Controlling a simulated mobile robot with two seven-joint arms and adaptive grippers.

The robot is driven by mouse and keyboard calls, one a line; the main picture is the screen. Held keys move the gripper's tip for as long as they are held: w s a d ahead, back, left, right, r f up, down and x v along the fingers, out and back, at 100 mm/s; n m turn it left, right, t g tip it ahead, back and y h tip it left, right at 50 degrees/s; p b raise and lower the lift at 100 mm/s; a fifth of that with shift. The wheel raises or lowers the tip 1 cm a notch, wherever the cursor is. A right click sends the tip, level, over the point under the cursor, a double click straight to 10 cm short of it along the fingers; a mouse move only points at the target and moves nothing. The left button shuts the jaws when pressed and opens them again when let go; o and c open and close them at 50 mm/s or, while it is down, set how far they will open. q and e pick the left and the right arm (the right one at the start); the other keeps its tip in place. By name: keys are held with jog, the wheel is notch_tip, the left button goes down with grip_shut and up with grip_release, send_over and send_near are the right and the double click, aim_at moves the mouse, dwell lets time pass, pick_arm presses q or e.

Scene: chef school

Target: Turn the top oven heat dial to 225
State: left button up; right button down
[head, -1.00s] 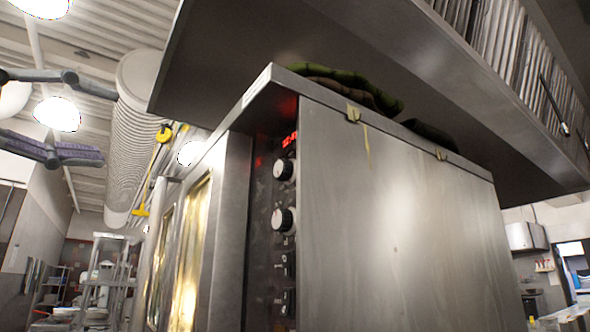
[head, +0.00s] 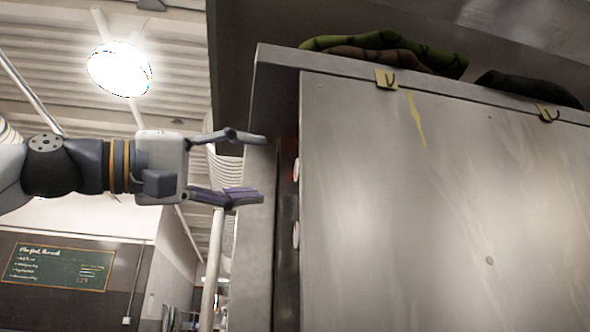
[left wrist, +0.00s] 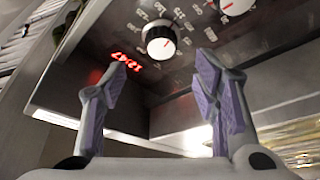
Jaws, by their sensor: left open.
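The top heat dial (head: 296,168) is a white-faced round knob on the oven's dark front panel, seen nearly edge-on in the head view. In the left wrist view the top dial (left wrist: 161,40) shows its face and a red mark, beside the red clock display (left wrist: 120,63). A lower dial (head: 296,235) also shows in the left wrist view (left wrist: 236,5). My left gripper (head: 260,168) is open and empty, level with the top dial, a short way in front of it. In the left wrist view its fingertips (left wrist: 163,72) spread on either side below the dial, apparently not touching. My right gripper is out of view.
The steel oven (head: 440,210) fills the right of the head view, with green and dark hose-like items (head: 390,50) on top under a metal hood. A chalkboard (head: 58,265) hangs far back left. Open air lies left of the oven.

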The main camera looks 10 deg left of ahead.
aim_at(296, 170)
pick_arm(q)
jog(key=x, duration=0.7)
jog(key=shift+w+d, duration=0.15)
jog(key=shift+d, duration=0.05)
jog(key=shift+c, duration=0.5)
jog(key=c, duration=1.1)
